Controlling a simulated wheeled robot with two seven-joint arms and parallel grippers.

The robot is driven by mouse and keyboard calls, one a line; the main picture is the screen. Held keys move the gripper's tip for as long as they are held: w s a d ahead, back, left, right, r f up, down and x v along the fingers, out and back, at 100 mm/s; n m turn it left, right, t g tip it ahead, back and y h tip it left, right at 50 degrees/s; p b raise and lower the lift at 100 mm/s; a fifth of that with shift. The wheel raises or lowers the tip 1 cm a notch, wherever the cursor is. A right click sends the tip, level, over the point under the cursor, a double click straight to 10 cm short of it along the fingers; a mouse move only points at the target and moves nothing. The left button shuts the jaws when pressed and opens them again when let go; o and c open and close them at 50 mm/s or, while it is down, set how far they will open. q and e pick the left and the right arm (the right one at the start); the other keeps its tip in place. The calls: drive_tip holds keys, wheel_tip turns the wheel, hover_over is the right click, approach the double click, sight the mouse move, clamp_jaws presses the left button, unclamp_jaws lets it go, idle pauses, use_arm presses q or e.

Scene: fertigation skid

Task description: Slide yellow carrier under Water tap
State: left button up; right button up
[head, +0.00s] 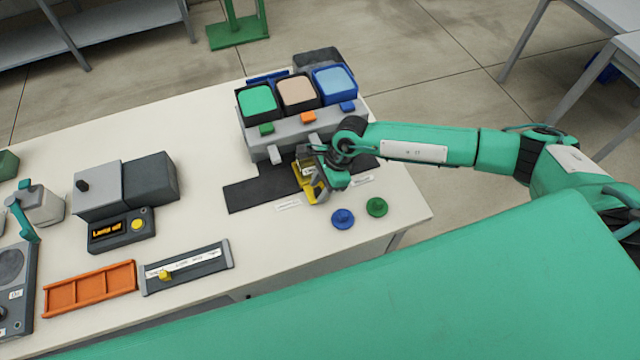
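The yellow carrier (309,185) is on the dark track (262,190) in front of the grey dispenser block (262,143). My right gripper (318,172) is down at the carrier and partly covers it. Its fingertips are too small and hidden to show whether they are closed on it. The dispenser has a green tap (266,128), an orange tap (308,117) and a blue tap (347,106) under green, beige and blue-topped containers. A grey spout (274,154) sticks out at its left. I cannot read which one is Water. My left gripper is not in view.
A blue knob (342,218) and a green knob (377,207) stand near the table's right front edge. A grey machine with a lit display (122,228), a slider panel (186,267) and an orange rack (90,289) are left. The table between is clear.

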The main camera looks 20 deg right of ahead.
clamp_jaws()
drive_tip(key=d+b, duration=0.2)
drive_tip(key=d, duration=0.2)
drive_tip(key=d+b, duration=0.2)
drive_tip(key=d, duration=0.3)
drive_tip(key=d+b, duration=0.2)
drive_tip(key=d, duration=0.3)
drive_tip(key=shift+w+d, duration=0.1)
drive_tip(key=shift+w, duration=0.2)
drive_tip(key=shift+c, duration=1.5)
unclamp_jaws()
drive_tip(key=shift+d, duration=0.1)
drive_tip(key=o, duration=0.3)
drive_tip(key=shift+r, duration=0.1)
